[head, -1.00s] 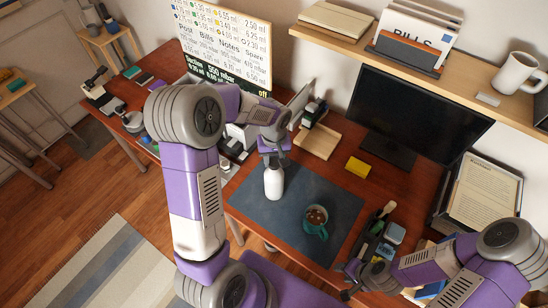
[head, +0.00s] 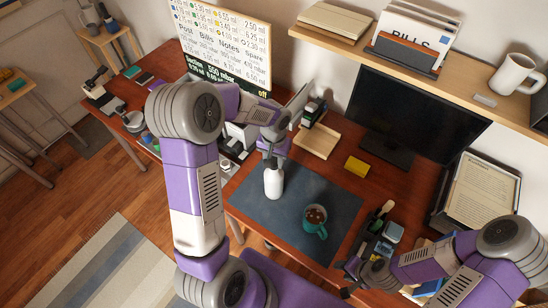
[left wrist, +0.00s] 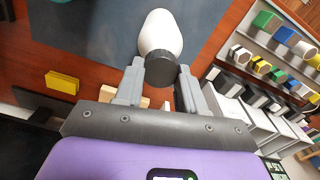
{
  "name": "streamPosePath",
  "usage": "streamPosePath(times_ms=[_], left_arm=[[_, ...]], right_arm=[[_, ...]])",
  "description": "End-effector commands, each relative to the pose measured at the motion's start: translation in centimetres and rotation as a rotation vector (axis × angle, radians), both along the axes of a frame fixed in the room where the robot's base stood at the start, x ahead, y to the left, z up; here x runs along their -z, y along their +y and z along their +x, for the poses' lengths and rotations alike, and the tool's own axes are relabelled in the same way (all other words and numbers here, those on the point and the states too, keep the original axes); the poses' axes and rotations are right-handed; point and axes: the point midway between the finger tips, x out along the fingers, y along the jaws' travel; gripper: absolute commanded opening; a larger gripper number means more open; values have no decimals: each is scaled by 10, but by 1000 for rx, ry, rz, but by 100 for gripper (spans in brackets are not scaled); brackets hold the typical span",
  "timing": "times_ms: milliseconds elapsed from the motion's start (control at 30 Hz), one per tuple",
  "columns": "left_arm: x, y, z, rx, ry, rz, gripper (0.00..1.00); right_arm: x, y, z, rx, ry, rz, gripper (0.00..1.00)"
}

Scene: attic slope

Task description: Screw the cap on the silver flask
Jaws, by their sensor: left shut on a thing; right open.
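The silver flask (head: 273,183) looks pale, almost white. It stands upright on the dark desk mat in the head view, and its body also shows in the left wrist view (left wrist: 160,32). A dark cap (left wrist: 160,70) sits at the flask's neck, in line with it; how far it is threaded cannot be seen. My left gripper (left wrist: 159,84) is shut on the cap, one finger on each side. In the head view my left gripper (head: 273,159) is directly above the flask. My right gripper (head: 347,280) is open and empty near the desk's front edge, away from the flask.
A teal mug (head: 315,222) with dark contents stands on the mat (head: 285,228) right of the flask. A wooden tray (head: 318,140) and yellow block (head: 356,165) lie behind. A dark organizer (head: 372,247) is near my right gripper. A monitor (head: 415,115) stands at the back.

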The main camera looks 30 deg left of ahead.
Motion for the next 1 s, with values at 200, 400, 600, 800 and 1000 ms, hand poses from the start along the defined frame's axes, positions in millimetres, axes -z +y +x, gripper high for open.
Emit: streamPosePath(times_ms=[200,400,600,800,1000], left_arm=[[0,0,-1,32,2,1,5],[-1,0,-1,263,4,-1,5],[0,0,0,361,2,1,5],[0,0,0,360,1,1,5],[-2,-1,0,533,1,-1,5]], right_arm=[[-1,0,0,0,0,0,43],[-10,0,0,0,0,0,43],[-11,0,0,0,0,0,43],[-11,0,0,0,0,0,43],[-20,0,0,0,0,0,43]])
